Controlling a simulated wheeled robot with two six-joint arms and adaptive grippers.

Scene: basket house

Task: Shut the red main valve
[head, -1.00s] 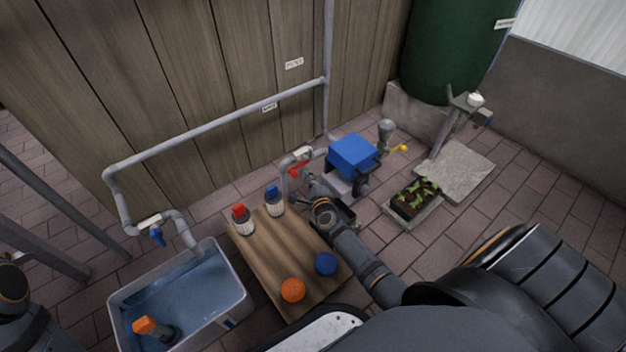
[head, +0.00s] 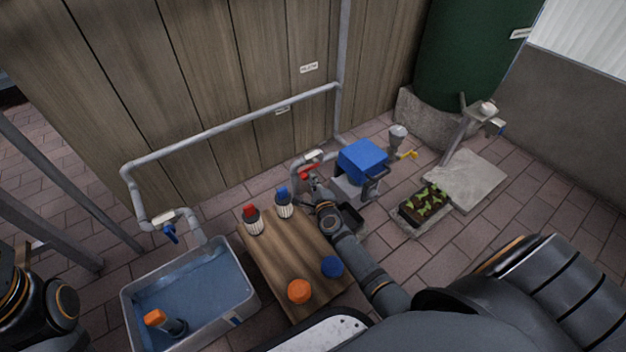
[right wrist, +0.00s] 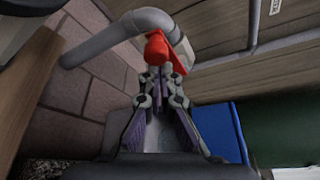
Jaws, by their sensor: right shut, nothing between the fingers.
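The red valve handle (head: 309,172) sits on a grey pipe by the wooden wall, left of the blue-topped box. In the right wrist view the red handle (right wrist: 157,50) is straight ahead, just beyond the fingertips. My right gripper (head: 314,182) is shut and empty, with its tips at the handle. In the right wrist view the closed fingers (right wrist: 163,73) overlap the handle's lower part; I cannot tell whether they touch it. The handle's angle to its pipe is hard to read. My left gripper is out of view; only part of my left arm shows at lower left.
A water-filled tub (head: 250,297) is further left, below a blue-handled tap (head: 169,233). The blue-topped box (head: 362,160) stands close right of the valve.

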